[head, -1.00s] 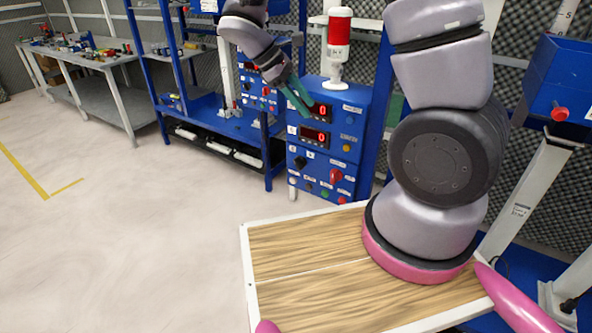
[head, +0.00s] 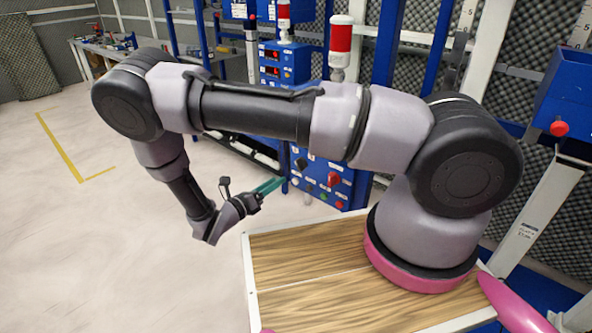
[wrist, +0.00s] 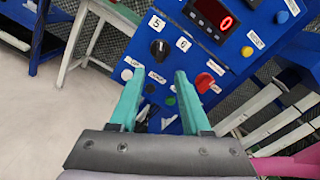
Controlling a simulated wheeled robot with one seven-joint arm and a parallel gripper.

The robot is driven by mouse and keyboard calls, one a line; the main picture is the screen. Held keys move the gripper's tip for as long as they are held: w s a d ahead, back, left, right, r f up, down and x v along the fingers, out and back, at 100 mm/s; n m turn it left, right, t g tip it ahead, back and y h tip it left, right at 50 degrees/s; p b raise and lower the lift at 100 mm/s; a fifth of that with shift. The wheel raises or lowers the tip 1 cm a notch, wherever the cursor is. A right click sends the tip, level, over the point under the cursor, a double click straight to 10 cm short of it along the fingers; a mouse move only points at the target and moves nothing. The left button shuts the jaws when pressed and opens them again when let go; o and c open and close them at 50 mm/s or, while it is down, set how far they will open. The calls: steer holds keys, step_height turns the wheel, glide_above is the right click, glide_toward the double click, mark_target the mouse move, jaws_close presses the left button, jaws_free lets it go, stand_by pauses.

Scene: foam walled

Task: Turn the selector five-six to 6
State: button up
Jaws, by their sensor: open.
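The selector five-six is a black knob (wrist: 159,48) on a blue control panel (wrist: 222,55), with the labels 5 (wrist: 156,22) and 6 (wrist: 183,43) beside it in the wrist view. Which label it points at is too small to tell. In the head view a black knob (head: 301,163) shows on the panel's front (head: 318,188), below my arm. My gripper (wrist: 157,76) has its two green fingers apart and nothing between them. In the picture its tips lie below the selector, apart from it. It also shows in the head view (head: 278,184), left of the panel.
A red switch (wrist: 205,82), a white button (wrist: 127,74), a green button (wrist: 170,101) and a red display reading 0 (wrist: 214,14) share the panel. A red-and-white beacon (head: 341,45) stands above it. Open floor (head: 120,240) lies to the left.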

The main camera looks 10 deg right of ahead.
mark_target(297, 167)
steer(key=x, duration=1)
steer(key=shift+w+d, duration=0.15)
steer(key=shift+d, duration=0.1)
jaws_close()
